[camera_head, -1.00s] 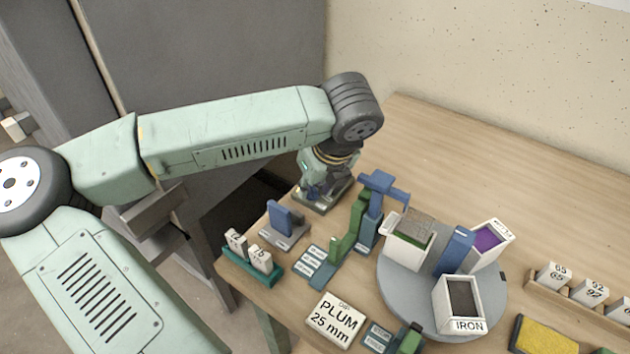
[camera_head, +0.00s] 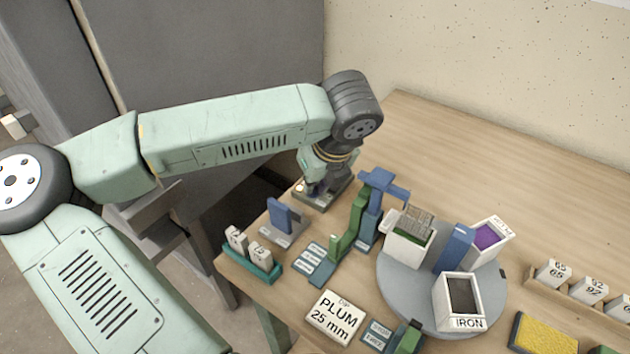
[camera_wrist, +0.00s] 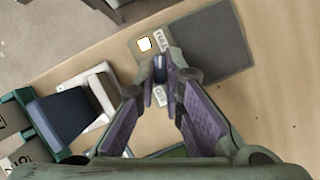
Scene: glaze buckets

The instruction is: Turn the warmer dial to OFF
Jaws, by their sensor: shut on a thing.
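The warmer (camera_head: 316,203) is a flat dark grey unit at the far left edge of the table; it also shows in the wrist view (camera_wrist: 212,45). The lower label (camera_wrist: 160,96) seems to read OFF. The small dark dial (camera_wrist: 160,68) lies between these labels. My gripper (camera_wrist: 161,76) is shut on the dial, with a fingertip on each side. The fingers partly hide the dial, so its exact setting is unclear.
A blue block on a grey base (camera_head: 283,218) and a teal rack (camera_head: 250,262) stand close by. A green and blue stand (camera_head: 372,205) is right of the warmer. The grey turntable (camera_head: 400,290) carries several buckets. The table's back is clear.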

